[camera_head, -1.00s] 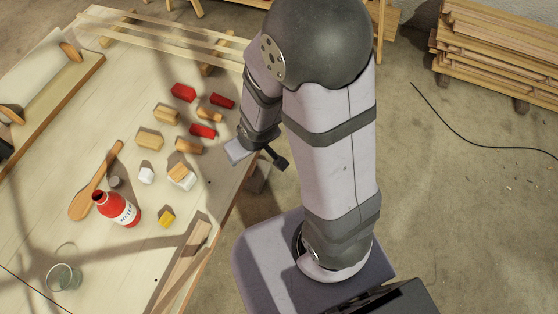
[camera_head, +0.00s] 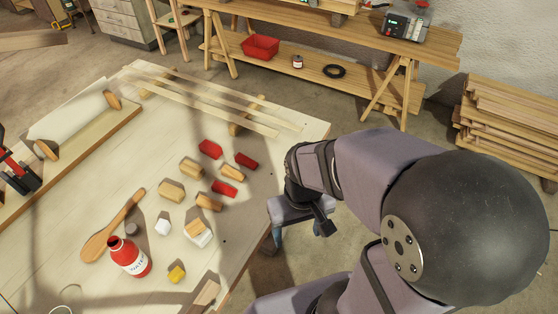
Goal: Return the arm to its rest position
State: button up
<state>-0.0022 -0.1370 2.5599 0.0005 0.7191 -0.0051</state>
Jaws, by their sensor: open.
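My gripper (camera_head: 298,231) hangs just off the right edge of the workbench (camera_head: 95,125), pointing down. Its two bluish fingertips are apart, and nothing shows between them. My folded arm fills the right of the view, with its dark rounded elbow at the far right. The gripper is right of the blocks and touches none of them that I can see.
On the bench lie several red blocks (camera_head: 209,149) and wooden blocks (camera_head: 172,191), a wooden paddle (camera_head: 112,226), a red bottle (camera_head: 128,256) and thin laths (camera_head: 215,98). Stacked timber (camera_head: 510,125) stands at right. A second bench (camera_head: 330,40) stands behind.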

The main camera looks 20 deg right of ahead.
notch_tip(320, 180, down, 10)
jog(key=b, duration=0.9)
jog(key=shift+r, duration=0.15)
